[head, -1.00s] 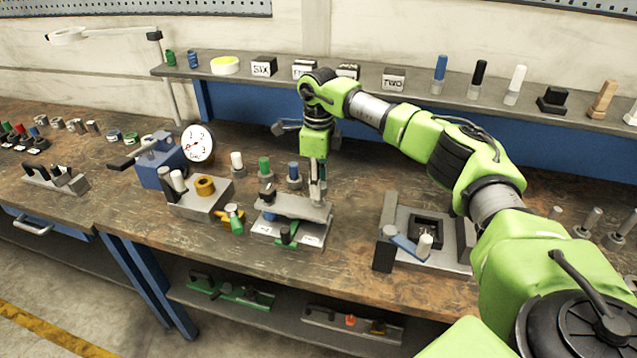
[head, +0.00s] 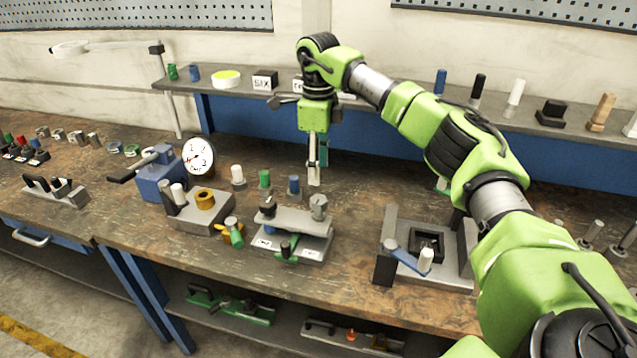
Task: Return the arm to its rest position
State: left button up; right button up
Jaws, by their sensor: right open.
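My right arm (head: 445,145) comes in from the lower right and bends down at its wrist. My right gripper (head: 315,178) points down and is open and empty. My left gripper is not in view.
A dial gauge (head: 199,156), a blue vise (head: 158,178) and a grey block with a brass ring (head: 205,200) stand to the left. A grey fixture with a blue lever (head: 405,256) stands to the right. The back shelf (head: 225,88) holds blocks and pegs.

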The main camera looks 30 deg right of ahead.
jog(key=shift+r, duration=1.05)
